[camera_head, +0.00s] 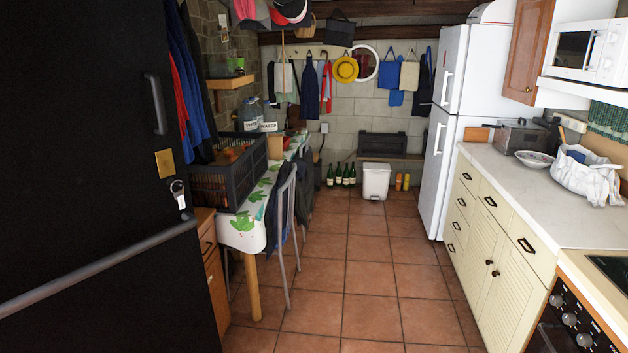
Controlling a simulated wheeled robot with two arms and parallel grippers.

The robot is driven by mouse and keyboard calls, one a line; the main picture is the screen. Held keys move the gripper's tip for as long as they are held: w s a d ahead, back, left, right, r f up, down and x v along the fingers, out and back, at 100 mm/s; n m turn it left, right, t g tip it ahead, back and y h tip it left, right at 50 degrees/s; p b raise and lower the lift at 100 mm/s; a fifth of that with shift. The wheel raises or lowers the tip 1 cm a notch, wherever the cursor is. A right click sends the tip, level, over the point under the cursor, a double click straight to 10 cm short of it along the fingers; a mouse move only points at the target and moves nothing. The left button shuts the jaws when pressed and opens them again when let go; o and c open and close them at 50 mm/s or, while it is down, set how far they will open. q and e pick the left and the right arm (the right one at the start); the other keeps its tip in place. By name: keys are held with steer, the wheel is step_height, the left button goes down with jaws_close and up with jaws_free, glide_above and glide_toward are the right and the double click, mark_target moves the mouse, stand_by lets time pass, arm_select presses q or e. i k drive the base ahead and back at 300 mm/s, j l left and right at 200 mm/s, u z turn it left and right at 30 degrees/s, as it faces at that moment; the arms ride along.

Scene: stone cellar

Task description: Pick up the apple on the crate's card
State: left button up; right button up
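A dark slatted plastic crate (222,187) stands on the table (254,207) at the left, beyond the black door. Brownish-orange contents (234,153) show inside it, too small and shaded to tell apart. I cannot make out a card on the crate or an apple. Neither of my grippers is in view.
The black door (90,200) with a long bar fills the left foreground. A chair (284,235) stands against the table. The tiled floor (370,270) is clear down the middle. Cream cabinets (495,240) and a white fridge (445,130) line the right. A white bin (376,182) stands at the back.

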mark_target(228, 152)
steer(key=i, duration=0.75)
steer(key=i+l+u, duration=0.15)
steer(key=i, duration=0.55)
steer(key=i+l, duration=0.1)
steer(key=i, duration=0.65)
steer(key=j+u, duration=0.05)
